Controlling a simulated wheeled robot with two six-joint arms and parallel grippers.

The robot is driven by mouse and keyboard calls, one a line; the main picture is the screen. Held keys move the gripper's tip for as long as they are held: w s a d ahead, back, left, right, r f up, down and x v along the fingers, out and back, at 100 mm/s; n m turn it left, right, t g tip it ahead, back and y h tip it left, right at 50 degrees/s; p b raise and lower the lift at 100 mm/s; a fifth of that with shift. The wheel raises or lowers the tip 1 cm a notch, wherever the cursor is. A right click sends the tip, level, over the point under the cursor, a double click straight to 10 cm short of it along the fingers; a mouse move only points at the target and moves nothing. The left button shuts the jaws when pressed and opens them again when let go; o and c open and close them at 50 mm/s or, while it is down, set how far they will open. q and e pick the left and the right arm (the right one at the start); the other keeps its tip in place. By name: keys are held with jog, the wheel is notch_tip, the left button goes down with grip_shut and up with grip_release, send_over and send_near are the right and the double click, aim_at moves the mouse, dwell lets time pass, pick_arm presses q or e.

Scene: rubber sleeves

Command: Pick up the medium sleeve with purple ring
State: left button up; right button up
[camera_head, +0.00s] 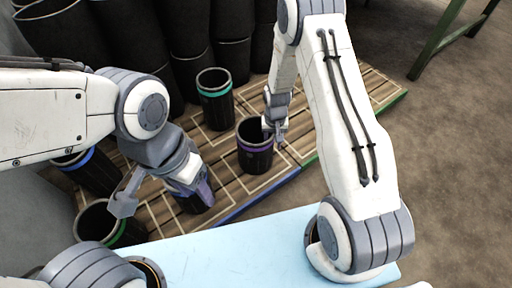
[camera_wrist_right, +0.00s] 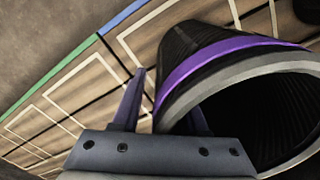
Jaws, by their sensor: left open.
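The medium sleeve with purple ring (camera_head: 255,160) is a black ribbed cylinder standing upright on the wooden pallet. In the right wrist view its purple band (camera_wrist_right: 220,55) and grey rim fill the right side. My right gripper (camera_head: 275,132) is at the sleeve's right rim. In the right wrist view the right gripper (camera_wrist_right: 165,100) has its fingers apart, one outside the sleeve and one over its dark opening, with the rim wall between them. A gap shows beside the wall. My left gripper (camera_head: 165,195) is open, above the pallet's left part, partly covering a dark sleeve (camera_head: 195,205).
A sleeve with a teal ring (camera_head: 215,100) stands behind. Blue-ringed (camera_head: 88,170) and green-ringed (camera_head: 105,225) sleeves are at left. Large black sleeves (camera_head: 185,40) crowd the back. A light blue table (camera_head: 235,255) is in front. Bare floor (camera_head: 445,150) lies right.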

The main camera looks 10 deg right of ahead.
grip_shut()
dwell(1.2)
